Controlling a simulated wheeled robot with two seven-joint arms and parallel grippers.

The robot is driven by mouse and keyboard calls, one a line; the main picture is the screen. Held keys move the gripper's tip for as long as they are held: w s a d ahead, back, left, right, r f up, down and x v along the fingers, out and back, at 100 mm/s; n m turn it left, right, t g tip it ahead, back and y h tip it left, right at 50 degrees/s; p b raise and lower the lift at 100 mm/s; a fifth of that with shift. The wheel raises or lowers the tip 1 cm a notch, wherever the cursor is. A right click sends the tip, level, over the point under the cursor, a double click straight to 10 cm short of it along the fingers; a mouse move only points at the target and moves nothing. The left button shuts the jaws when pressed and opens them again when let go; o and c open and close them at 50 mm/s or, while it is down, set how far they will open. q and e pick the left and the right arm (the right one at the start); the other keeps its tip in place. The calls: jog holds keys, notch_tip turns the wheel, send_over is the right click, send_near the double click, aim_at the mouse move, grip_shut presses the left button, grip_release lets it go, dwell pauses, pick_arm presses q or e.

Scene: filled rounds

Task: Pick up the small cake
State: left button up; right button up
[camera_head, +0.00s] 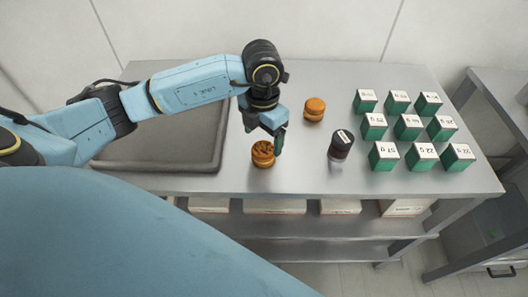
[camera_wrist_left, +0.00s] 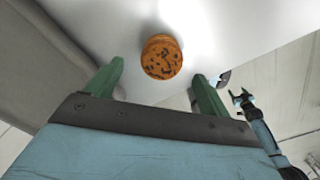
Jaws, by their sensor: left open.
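The small cake (camera_head: 263,154), round and orange-brown with dark pieces on top, sits on the metal table near its front edge, right of the sink. My left gripper (camera_head: 266,135) is above and just behind it, pointing down. In the left wrist view the cake (camera_wrist_left: 161,57) shows beyond the two green fingers, in line with the gap between them. The left gripper (camera_wrist_left: 158,74) is open and empty. What seems to be my right gripper (camera_wrist_left: 241,97) shows small at the right of the wrist view; its jaws are unclear.
An orange macaron-like round (camera_head: 314,110) stands behind and right of the cake. A dark labelled jar (camera_head: 341,146) stands to the right. Several green labelled boxes (camera_head: 407,126) fill the table's right side. A grey sink (camera_head: 150,162) lies left. The table between cake and jar is clear.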

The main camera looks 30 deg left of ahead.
aim_at(263, 148)
pick_arm(q)
notch_tip(263, 148, down, 2)
jog(key=shift+s+f, duration=0.1)
jog(key=shift+f, duration=0.05)
notch_tip(263, 148, down, 3)
jog(key=shift+d+f, duration=0.1)
jog(key=shift+f, duration=0.25)
jog(key=c, duration=0.6)
jog(key=shift+c, duration=0.8)
pick_arm(e)
jog(key=w, duration=0.2)
jog(key=shift+w+r, duration=0.15)
jog(key=shift+w, duration=0.2)
